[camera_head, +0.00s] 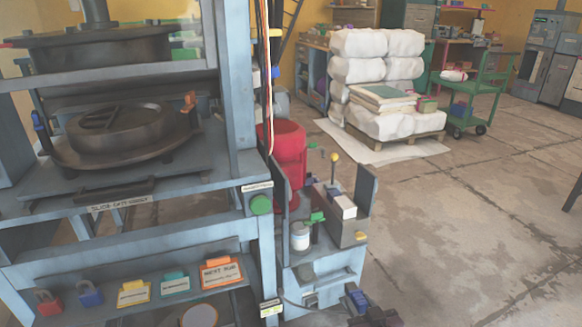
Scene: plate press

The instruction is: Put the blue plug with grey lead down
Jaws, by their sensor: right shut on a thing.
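My right gripper (367,309) shows at the bottom edge, right of the press, dark and partly cut off by the frame. It is shut on the blue plug (355,297), which sticks up from the fingers, in front of the low blue-grey side bench. A thin grey lead seems to run left from there along the bench front; its full course is too small to follow. My left gripper is not in view.
The blue-grey press frame (240,90) fills the left, with padlocks and tags on its front shelf. The side bench (335,245) carries a white can (299,236) and small parts beside a red bin (288,150). Floor at right is free.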

